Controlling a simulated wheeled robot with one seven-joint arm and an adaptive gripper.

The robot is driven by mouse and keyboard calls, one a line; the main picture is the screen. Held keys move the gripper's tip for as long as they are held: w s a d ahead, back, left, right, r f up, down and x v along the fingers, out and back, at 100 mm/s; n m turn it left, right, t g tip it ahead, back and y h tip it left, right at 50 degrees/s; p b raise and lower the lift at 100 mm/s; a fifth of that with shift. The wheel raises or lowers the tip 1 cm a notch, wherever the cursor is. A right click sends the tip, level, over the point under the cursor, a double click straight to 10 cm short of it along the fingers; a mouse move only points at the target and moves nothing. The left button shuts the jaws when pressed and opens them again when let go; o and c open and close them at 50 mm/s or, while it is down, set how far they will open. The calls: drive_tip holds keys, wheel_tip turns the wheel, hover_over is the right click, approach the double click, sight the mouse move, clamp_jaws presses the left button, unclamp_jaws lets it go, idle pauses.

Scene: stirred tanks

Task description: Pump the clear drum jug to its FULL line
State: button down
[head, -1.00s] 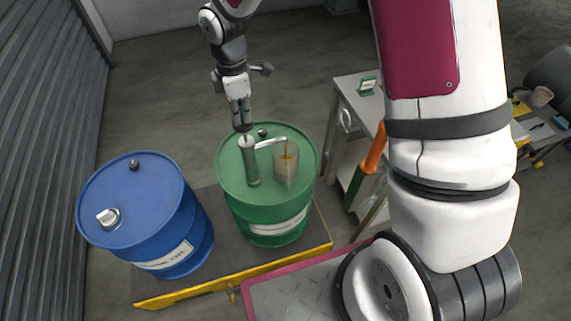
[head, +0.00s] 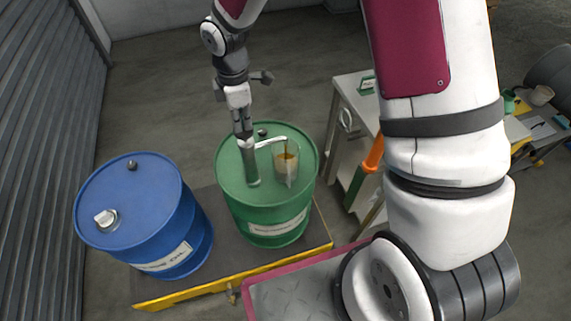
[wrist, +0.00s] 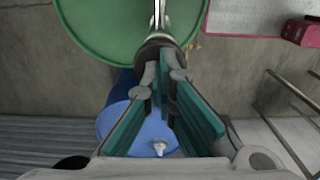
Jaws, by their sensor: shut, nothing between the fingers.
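The clear jug (head: 291,168) stands on top of the green drum (head: 232,200), under the spout (head: 271,142) of the drum pump. Amber liquid shows in the jug; I cannot read its level or a FULL line. The grey pump body (head: 252,168) stands upright on the drum lid. My gripper (head: 243,138) is shut with nothing in it, pointing down at the pump's top. It appears to touch the top, but the exact contact is hidden. In the wrist view, my fingers (wrist: 163,62) meet over the dark pump head (wrist: 155,42), with the spout beyond.
A blue drum (head: 145,210) stands left of the green one on a dark pallet with a yellow edge (head: 190,292). A ribbed wall (head: 45,150) runs along the left.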

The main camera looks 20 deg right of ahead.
drive_tip(key=shift+f+b, duration=0.35)
drive_tip(key=shift+f, duration=0.9)
drive_tip(key=shift+r, duration=0.15)
drive_tip(key=shift+r+p, duration=1.1)
drive_tip(key=shift+r, duration=2.6)
drive_tip(key=shift+f, duration=0.35)
drive_tip(key=shift+f, duration=0.35)
